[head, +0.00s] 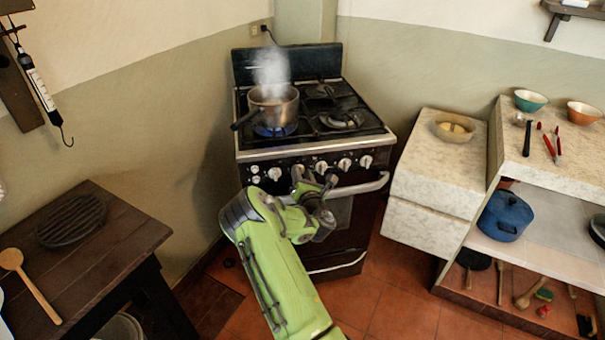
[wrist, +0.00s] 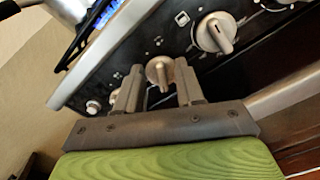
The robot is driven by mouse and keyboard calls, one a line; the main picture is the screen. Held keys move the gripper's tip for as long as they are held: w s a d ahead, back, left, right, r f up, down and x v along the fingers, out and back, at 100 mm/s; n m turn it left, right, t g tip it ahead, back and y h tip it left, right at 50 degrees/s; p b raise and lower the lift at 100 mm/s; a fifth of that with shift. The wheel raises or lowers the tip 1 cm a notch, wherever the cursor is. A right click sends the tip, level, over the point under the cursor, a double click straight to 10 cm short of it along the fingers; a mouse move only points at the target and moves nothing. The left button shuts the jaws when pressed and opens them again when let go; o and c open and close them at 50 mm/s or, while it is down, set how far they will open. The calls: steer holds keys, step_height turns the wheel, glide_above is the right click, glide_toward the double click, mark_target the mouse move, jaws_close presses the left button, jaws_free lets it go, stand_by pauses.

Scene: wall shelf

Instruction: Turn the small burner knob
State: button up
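The small burner knob (wrist: 159,72) is a silver, round knob with a raised grip bar on the stove's dark front panel. In the wrist view it sits between the two fingers of my gripper (wrist: 158,67). The fingers are apart, one on each side of it; I cannot tell whether they touch it. A larger silver knob (wrist: 214,34) is up and to the right. In the head view my gripper (head: 312,184) is at the front of the stove (head: 247,150), over the knob row, and hides part of it.
A steaming pot (head: 274,104) stands over a lit blue flame (head: 275,130) at the stove's front left. The oven handle (head: 360,186) juts out below the knobs. A dark wooden table (head: 125,235) is at left and a marble counter (head: 440,160) at right.

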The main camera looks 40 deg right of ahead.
jaws_close()
steer(key=shift+m, duration=0.3)
steer(key=m, duration=0.2)
steer(key=shift+s+d+f+m, duration=0.1)
steer(key=shift+d+m, duration=0.05)
steer(key=shift+m, duration=0.25)
steer(key=shift+a+f+m, duration=0.15)
steer(key=shift+f+m, duration=0.2)
steer(key=shift+m, duration=4.05)
steer(key=shift+a+f+m, duration=0.1)
steer(key=shift+f+m, duration=0.25)
steer(key=shift+m, duration=4.05)
steer(key=shift+a+f+m, duration=0.15)
steer(key=shift+f+m, duration=0.2)
steer(key=shift+m, duration=4.05)
steer(key=shift+w, duration=0.2)
